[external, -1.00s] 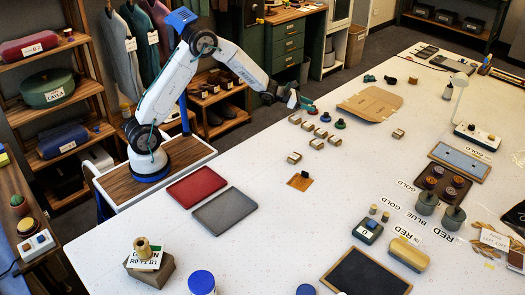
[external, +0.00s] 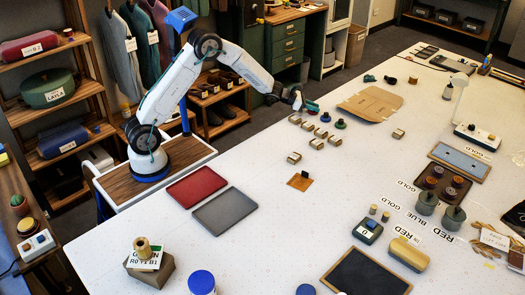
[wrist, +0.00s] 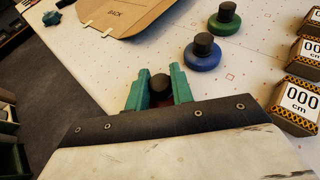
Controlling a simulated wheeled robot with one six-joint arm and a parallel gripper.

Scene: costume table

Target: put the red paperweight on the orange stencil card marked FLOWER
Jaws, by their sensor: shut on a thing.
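My gripper (wrist: 158,92) has teal fingers closed around the black knob (wrist: 160,84) of a paperweight, with a little dark red showing below it. In the external view my gripper (external: 307,103) is at the far left part of the white table, with the red paperweight (external: 313,108) at its tip. I cannot tell whether the paperweight touches the table. An orange card (external: 299,182) lies nearer the camera, with a small dark piece at its upper edge. Its marking is too small to read.
A blue paperweight (wrist: 202,55) and a green one (wrist: 224,22) stand close by. Several small boxes marked "000 cm" (wrist: 300,98) are to the right. A brown cardboard piece (external: 370,103) lies beyond. Red (external: 196,187) and grey (external: 224,210) trays lie nearer my base.

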